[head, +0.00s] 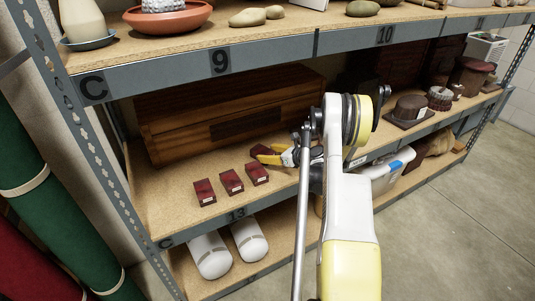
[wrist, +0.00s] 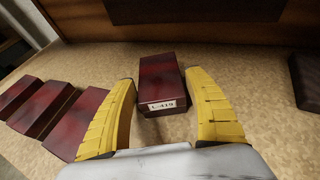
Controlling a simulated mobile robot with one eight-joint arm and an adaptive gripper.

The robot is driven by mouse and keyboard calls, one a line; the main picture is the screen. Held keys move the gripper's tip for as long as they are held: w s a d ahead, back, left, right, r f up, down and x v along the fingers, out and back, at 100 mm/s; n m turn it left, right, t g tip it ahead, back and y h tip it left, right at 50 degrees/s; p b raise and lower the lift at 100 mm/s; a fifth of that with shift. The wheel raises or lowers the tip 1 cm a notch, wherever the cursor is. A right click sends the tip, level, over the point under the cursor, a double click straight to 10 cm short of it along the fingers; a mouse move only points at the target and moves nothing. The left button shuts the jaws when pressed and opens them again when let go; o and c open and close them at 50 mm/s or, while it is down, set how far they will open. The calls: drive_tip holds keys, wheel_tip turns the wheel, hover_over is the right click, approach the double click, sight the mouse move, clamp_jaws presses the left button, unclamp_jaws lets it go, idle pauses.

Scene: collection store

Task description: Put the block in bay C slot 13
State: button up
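A dark red block (wrist: 162,82) with a white label reading L-419 sits on the shelf board in the wrist view. My gripper (wrist: 159,78) is open, with one yellow finger on each side of the block and narrow gaps visible between. In the head view my gripper (head: 272,154) is low over the middle shelf, right of the number 13 label (head: 237,214) on the shelf edge. The letter C label (head: 166,243) is at the left end of the same edge.
Three similar red blocks (head: 231,182) stand in a row left of my gripper. A large wooden chest (head: 220,110) stands behind them. The upper shelf edge (head: 280,48) runs above my gripper.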

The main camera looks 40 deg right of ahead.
drive_tip(key=shift+s+r, duration=0.15)
drive_tip(key=shift+r, duration=0.1)
drive_tip(key=p+v, duration=0.4)
drive_tip(key=v, duration=0.7)
drive_tip(key=shift+s+r, duration=0.15)
drive_tip(key=shift+s, duration=0.2)
drive_tip(key=w+a+r+n+g, duration=0.3)
drive_tip(key=w+a+r+n, duration=0.2)
drive_tip(key=a+r+n, duration=0.5)
drive_tip(key=s+a+r+n+g, duration=0.1)
drive_tip(key=a+r+n, duration=0.25)
drive_tip(key=a, duration=0.45)
drive_tip(key=s+a+r+n+g, duration=0.1)
drive_tip(key=a+r+n, duration=0.1)
drive_tip(key=a+r, duration=0.45)
drive_tip(key=s+a+r+n+g+h, duration=0.1)
drive_tip(key=s+a+r+n+h, duration=0.1)
drive_tip(key=s+a+n, duration=1.6)
drive_tip(key=shift+s+r+n, duration=0.35)
drive_tip(key=shift+s+r, duration=0.2)
drive_tip(key=shift+s, duration=0.65)
